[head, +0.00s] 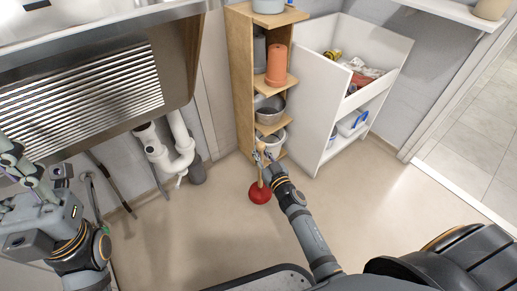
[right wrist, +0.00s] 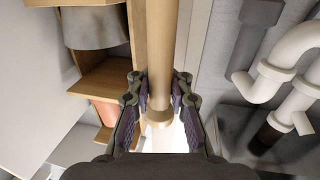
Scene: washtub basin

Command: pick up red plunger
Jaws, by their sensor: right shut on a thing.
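The red plunger has a red rubber cup (head: 259,193) and a light wooden handle (right wrist: 161,45). In the head view the cup is at the middle of the picture, low over or on the beige floor; I cannot tell if it touches. My right gripper (head: 264,163) is shut on the handle above the cup. The right wrist view shows the handle between the gripper's two fingers (right wrist: 160,85), its rounded end toward the palm. My left gripper (head: 35,178) is at the left edge, empty, its fingers apart, far from the plunger.
A wooden shelf (head: 241,75) with pots and buckets stands just behind the plunger, beside a white cabinet (head: 308,105). White drain pipes (head: 178,150) hang under the metal sink (head: 90,100) at left. The floor (head: 190,235) in front is clear.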

